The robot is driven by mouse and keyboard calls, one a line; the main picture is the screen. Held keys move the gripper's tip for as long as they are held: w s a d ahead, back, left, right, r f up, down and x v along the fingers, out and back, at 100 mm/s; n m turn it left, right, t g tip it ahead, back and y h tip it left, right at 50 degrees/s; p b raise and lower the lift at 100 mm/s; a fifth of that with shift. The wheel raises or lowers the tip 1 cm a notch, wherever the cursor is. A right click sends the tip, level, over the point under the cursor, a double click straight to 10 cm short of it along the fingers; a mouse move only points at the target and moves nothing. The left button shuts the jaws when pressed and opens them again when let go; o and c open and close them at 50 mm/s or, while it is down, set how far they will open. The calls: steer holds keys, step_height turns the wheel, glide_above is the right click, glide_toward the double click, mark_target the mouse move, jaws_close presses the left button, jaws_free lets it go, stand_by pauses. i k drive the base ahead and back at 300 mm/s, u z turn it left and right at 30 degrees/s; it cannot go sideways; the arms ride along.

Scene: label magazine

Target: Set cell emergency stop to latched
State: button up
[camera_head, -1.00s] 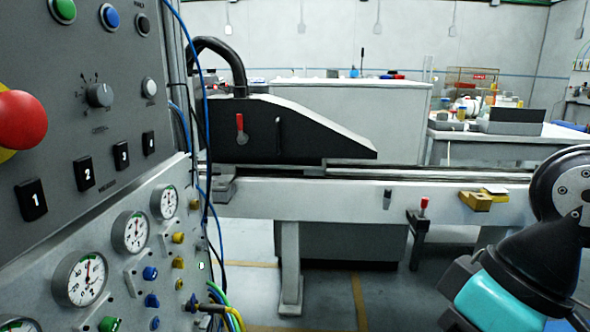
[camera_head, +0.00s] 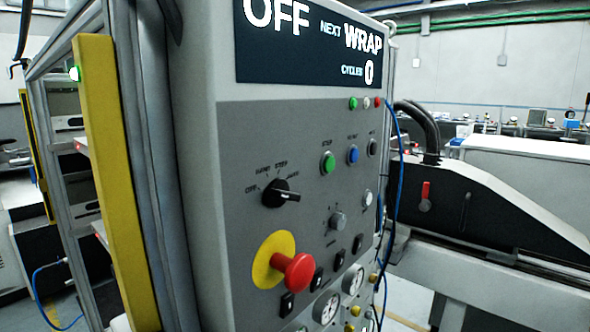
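The emergency stop is a red mushroom button (camera_head: 296,272) on a yellow round plate (camera_head: 268,260), low on the grey control panel (camera_head: 240,150). It stands out from the panel face; I cannot tell from its look whether it is latched. The dark display (camera_head: 305,42) at the panel top reads "OFF", "NEXT WRAP" and "CYCLES" with a digit. My gripper is not in view now.
A black selector knob (camera_head: 281,194) sits above the button, with green (camera_head: 328,162) and blue (camera_head: 352,154) push buttons to its right. A yellow post (camera_head: 112,180) stands left of the panel. Blue cables (camera_head: 394,150) hang along its right edge, before a black machine cover (camera_head: 470,205).

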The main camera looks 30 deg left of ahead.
mark_target(299, 271)
steer(key=u, duration=0.9)
steer(key=k, duration=0.2)
steer(key=u, duration=0.45)
steer(key=i, duration=0.4)
steer(key=z, duration=0.05)
